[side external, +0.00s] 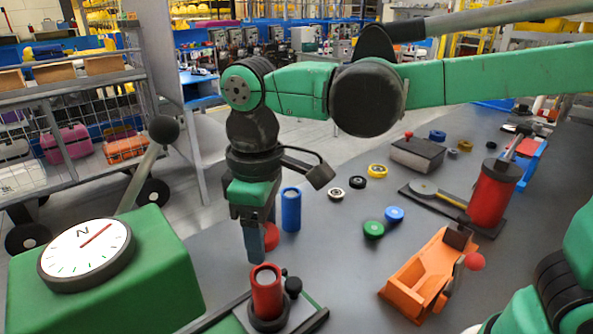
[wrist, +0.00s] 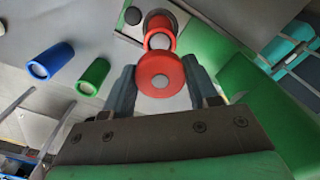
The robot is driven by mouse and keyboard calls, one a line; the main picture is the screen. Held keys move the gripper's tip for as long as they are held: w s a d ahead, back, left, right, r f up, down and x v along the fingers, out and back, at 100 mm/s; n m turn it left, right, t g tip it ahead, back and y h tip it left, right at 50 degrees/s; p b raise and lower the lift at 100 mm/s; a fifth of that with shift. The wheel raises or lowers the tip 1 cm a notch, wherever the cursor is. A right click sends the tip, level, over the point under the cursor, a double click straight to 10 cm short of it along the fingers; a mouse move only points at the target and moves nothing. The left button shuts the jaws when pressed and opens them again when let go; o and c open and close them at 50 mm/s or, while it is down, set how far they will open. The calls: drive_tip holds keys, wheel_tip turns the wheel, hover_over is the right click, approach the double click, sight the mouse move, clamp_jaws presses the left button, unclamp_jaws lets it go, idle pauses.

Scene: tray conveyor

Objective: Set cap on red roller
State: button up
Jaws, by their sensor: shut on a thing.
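The red cap (wrist: 160,65) is a short disc with a grey centre, held between my gripper's fingers (wrist: 161,88). In the side view my gripper (side external: 256,243) points down, and its fingers partly hide the cap (side external: 271,237). The red roller (side external: 266,293) stands upright with a grey top face, on a dark base at the front. My gripper and the cap are above the roller, apart from it. In the wrist view the roller (wrist: 160,31) shows just beyond the cap, whose edge overlaps it in the picture.
A blue roller (side external: 291,210) stands behind my gripper; a green roller (wrist: 93,76) shows beside it in the wrist view. A green box with a dial (side external: 87,252) stands left. Several loose caps, including a green one (side external: 373,230), and an orange fixture (side external: 420,280) lie right.

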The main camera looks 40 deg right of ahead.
sight(266, 277)
drive_tip(key=shift+f, duration=0.1)
drive_tip(key=shift+f, duration=2)
drive_tip(key=shift+f, duration=0.55)
drive_tip(key=o, duration=1.3)
drive_tip(key=shift+r, duration=0.1)
drive_tip(key=shift+r, duration=2.75)
drive_tip(key=shift+d, duration=0.1)
